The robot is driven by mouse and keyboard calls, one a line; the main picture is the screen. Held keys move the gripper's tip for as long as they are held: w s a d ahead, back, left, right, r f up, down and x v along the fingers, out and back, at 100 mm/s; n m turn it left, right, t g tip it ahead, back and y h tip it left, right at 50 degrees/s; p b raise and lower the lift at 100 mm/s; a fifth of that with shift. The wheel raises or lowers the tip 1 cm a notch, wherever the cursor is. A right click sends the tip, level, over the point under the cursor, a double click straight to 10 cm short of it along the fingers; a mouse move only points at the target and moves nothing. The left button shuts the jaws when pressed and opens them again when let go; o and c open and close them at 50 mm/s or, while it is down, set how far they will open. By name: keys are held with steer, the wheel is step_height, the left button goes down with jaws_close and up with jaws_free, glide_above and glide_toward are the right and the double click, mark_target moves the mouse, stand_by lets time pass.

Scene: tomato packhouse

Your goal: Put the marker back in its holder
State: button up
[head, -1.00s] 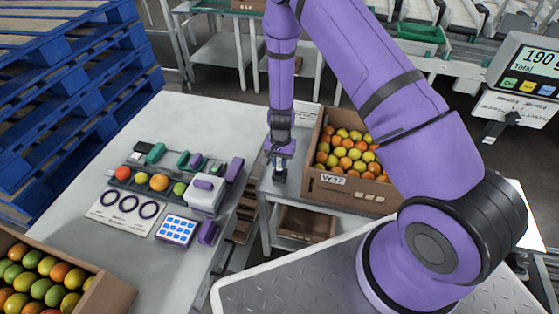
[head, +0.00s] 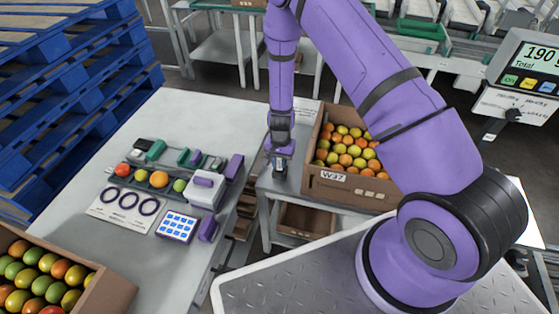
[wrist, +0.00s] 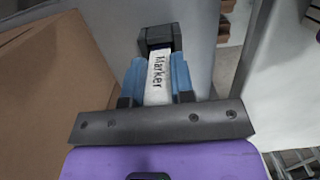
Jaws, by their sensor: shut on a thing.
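My gripper (head: 280,165) hangs over the small grey side table, close to the left wall of the carton marked W37. In the wrist view its blue fingertips (wrist: 159,80) are shut on the marker (wrist: 158,78), which has a white body lettered "Marker". The marker's black end (wrist: 158,38) sticks out beyond the fingers. I cannot tell whether that end touches the table. In the head view the marker is mostly hidden by the gripper. I cannot pick out its holder for certain; a purple block (head: 235,167) stands at the right end of the tool row on the larger table.
The larger table (head: 150,250) holds fruit samples, a white box (head: 207,192), a ring card (head: 127,205) and a blue keypad (head: 177,227). The W37 fruit carton (head: 325,183) stands right of my gripper. A gap separates the two tables. Another fruit carton (head: 110,290) sits front left.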

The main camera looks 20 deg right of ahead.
steer(key=shift+f, duration=0.65)
steer(key=o, duration=1)
steer(key=shift+c, duration=0.2)
steer(key=c, duration=0.3)
steer(key=shift+r, duration=3.55)
